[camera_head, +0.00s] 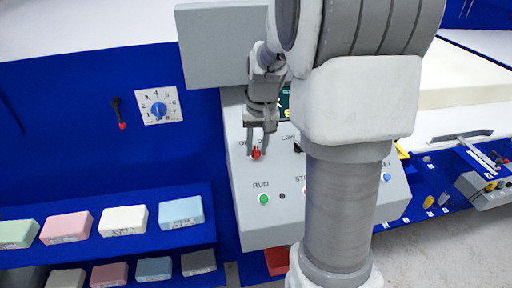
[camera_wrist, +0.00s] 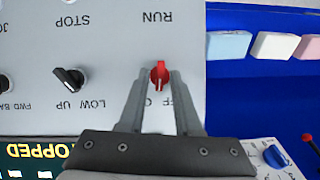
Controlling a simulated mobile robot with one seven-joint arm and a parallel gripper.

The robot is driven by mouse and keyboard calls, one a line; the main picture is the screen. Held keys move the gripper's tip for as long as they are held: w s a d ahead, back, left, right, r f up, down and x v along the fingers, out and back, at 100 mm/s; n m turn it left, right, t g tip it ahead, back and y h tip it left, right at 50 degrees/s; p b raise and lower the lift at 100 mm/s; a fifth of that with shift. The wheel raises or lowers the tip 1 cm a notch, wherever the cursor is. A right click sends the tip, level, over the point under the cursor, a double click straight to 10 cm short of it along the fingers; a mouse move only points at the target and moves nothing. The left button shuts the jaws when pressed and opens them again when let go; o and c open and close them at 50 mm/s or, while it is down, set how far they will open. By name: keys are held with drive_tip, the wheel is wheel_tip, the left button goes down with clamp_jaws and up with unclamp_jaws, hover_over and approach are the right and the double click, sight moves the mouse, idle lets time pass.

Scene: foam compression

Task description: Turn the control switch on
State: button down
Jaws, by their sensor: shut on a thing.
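The control switch is a red rotary knob (camera_head: 256,154) on the upper left of the grey control panel (camera_head: 240,190), by partly covered OFF/ON lettering. In the wrist view the red knob (camera_wrist: 159,74) sits between the fingertips, its pale pointer line running along the fingers. My gripper (camera_head: 258,146) reaches down to the panel from above and is shut on the knob. It also shows in the wrist view (camera_wrist: 159,80), with one finger on each side of the knob. The fingers cover part of the lettering.
A green RUN button (camera_head: 263,199) lies just below the knob. A black LOW/UP knob (camera_wrist: 69,78) is beside my gripper. A display reading STOPPED (camera_wrist: 35,155) borders the panel. Coloured foam blocks (camera_head: 123,220) stand on a blue shelf at left. A blue dial (camera_head: 158,109) is on the wall.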

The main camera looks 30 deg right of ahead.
drive_tip(key=m, duration=0.2)
drive_tip(key=m+t+y+b, duration=0.1)
drive_tip(key=m, duration=0.1)
drive_tip(key=m+y+b, duration=0.1)
drive_tip(key=shift+s+d+m+t, duration=0.1)
drive_tip(key=shift+d+m+t, duration=0.2)
drive_tip(key=shift+m, duration=0.1)
idle(0.4)
drive_tip(key=c, duration=0.9)
unclamp_jaws()
drive_tip(key=shift+a, duration=0.1)
drive_tip(key=v, duration=1.7)
drive_tip(key=shift+s+d+r, duration=0.15)
drive_tip(key=shift+s+d, duration=0.05)
drive_tip(key=shift+d, duration=0.05)
